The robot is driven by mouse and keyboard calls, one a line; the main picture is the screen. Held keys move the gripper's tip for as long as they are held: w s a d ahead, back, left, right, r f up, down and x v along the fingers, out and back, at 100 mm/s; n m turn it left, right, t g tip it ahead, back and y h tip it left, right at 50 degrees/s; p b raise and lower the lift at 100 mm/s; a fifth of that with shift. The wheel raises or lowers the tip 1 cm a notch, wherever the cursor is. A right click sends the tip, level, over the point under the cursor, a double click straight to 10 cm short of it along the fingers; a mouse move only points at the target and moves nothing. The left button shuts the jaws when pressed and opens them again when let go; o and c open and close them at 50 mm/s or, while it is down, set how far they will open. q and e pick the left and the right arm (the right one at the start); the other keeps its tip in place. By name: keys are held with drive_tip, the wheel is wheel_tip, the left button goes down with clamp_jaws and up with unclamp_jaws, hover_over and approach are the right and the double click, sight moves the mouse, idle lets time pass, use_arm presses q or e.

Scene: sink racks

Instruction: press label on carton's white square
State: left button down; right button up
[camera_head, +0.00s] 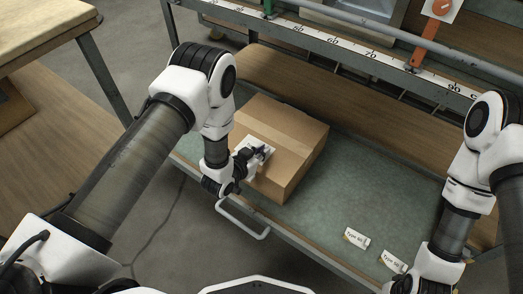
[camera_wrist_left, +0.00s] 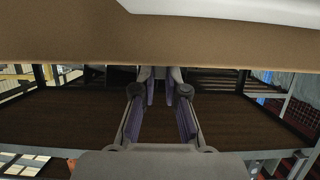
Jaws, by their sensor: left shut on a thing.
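The brown cardboard carton (camera_head: 298,128) sits on the green worktop, with a tape strip across its top. Its white square (camera_head: 268,148) is on the near left part of the carton, partly covered by my left gripper (camera_head: 257,155). The left gripper is at the white square and shut on a label, which is mostly hidden; I cannot tell whether it touches the carton. In the left wrist view the purple-padded fingers (camera_wrist_left: 160,78) reach towards the brown carton face (camera_wrist_left: 160,42), with a white patch above.
Two white labels, one marked Type 60 (camera_head: 356,238) and another (camera_head: 394,261), lie on the worktop (camera_head: 330,205) at the lower right. A ruler rail (camera_head: 330,47) and an orange tool (camera_head: 428,45) are behind. A metal handle (camera_head: 243,220) is at the front edge.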

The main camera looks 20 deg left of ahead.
use_arm(q)
drive_tip(key=shift+f, duration=0.1)
drive_tip(key=c, duration=1.1)
unclamp_jaws()
drive_tip(key=shift+c, duration=0.2)
drive_tip(key=v, duration=1.2)
drive_tip(key=shift+s, duration=0.1)
